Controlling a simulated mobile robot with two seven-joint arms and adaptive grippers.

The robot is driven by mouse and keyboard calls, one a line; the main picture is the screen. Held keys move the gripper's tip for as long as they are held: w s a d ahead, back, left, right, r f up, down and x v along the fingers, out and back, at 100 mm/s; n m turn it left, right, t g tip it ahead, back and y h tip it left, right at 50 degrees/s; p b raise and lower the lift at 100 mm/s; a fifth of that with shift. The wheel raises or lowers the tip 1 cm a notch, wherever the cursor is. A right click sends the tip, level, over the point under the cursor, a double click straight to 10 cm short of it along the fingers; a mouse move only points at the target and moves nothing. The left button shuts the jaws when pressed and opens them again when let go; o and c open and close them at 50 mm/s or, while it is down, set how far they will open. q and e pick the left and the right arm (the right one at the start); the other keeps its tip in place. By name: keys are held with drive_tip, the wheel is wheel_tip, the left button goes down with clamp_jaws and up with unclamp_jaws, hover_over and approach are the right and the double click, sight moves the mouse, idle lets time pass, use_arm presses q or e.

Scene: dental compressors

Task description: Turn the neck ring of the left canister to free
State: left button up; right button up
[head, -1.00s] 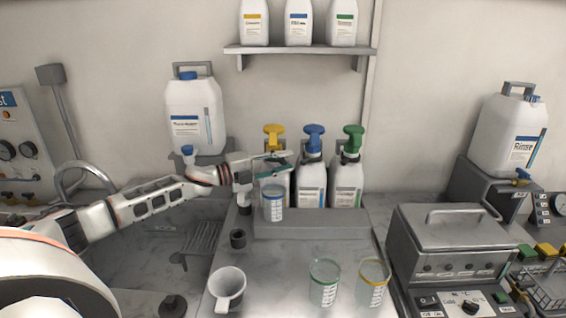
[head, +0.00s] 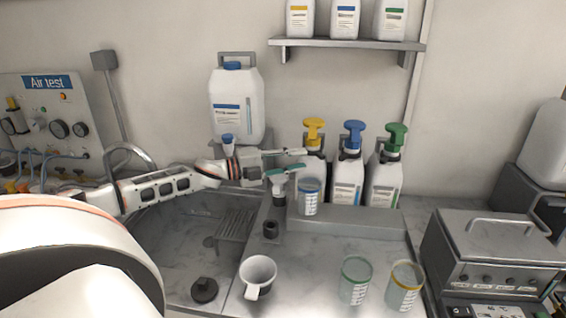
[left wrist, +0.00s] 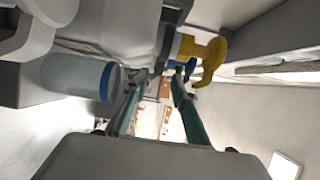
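The left canister (head: 314,165) is white with a yellow pump head (head: 314,126). It stands leftmost in a row of three, beside a blue-topped canister (head: 347,178) and a green-topped canister (head: 385,178). Its dark neck ring is small and partly unclear. My left gripper (head: 298,162) is just left of and in front of the canister, below the pump head. Its teal-padded fingers are apart with nothing between them. In the left wrist view, the yellow pump head (left wrist: 205,55) lies just beyond the fingertips (left wrist: 155,85). My right gripper is out of view.
A blue-rimmed beaker (head: 309,200) stands right in front of the left canister, close under my gripper. A mug (head: 258,273) and two beakers (head: 355,280) stand nearer on the counter. A large white jug (head: 237,105) is behind my wrist. A shelf (head: 345,46) hangs above.

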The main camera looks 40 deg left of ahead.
use_arm(q)
drive_tip(key=shift+v, duration=2.05)
